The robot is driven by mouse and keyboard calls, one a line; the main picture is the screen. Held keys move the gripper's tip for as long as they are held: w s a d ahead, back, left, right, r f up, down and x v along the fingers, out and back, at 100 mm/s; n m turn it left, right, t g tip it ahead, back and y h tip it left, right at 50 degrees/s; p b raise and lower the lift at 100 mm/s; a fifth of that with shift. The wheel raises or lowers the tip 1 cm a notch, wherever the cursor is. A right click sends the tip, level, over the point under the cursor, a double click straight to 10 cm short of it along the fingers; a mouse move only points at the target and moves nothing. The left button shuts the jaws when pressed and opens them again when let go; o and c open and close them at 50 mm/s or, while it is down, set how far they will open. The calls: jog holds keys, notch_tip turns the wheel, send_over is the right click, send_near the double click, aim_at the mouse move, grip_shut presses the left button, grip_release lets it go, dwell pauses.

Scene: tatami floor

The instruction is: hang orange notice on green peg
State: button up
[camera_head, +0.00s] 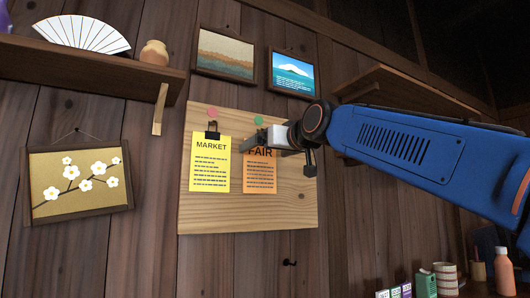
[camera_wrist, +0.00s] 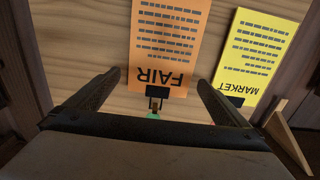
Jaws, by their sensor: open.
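The orange notice (camera_head: 260,178), headed FAIR, is upright against the wooden board, below the green peg (camera_head: 258,120). In the wrist view the notice (camera_wrist: 168,40) appears upside down. Its black clip (camera_wrist: 156,92) meets the green peg (camera_wrist: 152,116), and the clip's loop appears to be around the peg's shaft. My gripper (camera_wrist: 160,77) is open, one finger on each side of the clip, with gaps to both. In the head view my gripper (camera_head: 262,140) covers the clip and the notice's top.
A yellow MARKET notice (camera_head: 209,165) hangs left of the orange one, under a pink peg (camera_head: 211,112). The board (camera_head: 228,216) is clear below both notices. Two framed pictures hang above, and a wall shelf (camera_head: 390,88) juts out at upper right.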

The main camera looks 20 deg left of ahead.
jog(key=v, duration=1.5)
jog(key=shift+s+d, duration=0.15)
jog(key=shift+s, duration=0.05)
jog(key=d+f+m+g+h, duration=0.1)
jog(key=d+f+m+h, duration=0.25)
jog(key=d+f, duration=1.1)
jog(key=d+f+m+h, duration=0.2)
jog(key=d+f+h, duration=0.3)
jog(key=d+f, duration=0.95)
jog(key=s+d+f+m+g+h, duration=0.1)
jog(key=s+d+f, duration=0.4)
jog(key=f, duration=0.7)
jog(key=s+d+f+m+g+h, duration=0.2)
jog(key=s+d+f, duration=0.3)
jog(key=f, duration=0.8)
jog(key=s+d+f+m+g+h, duration=0.1)
jog(key=s+d+f, duration=0.3)
jog(key=s+f, duration=0.6)
notch_tip(320, 180, down, 3)
jog(key=shift+d+r+g+h, duration=0.1)
jog(key=shift+d+g+h, duration=0.3)
jog(key=shift+g+h, duration=0.4)
jog(key=shift+m, duration=0.25)
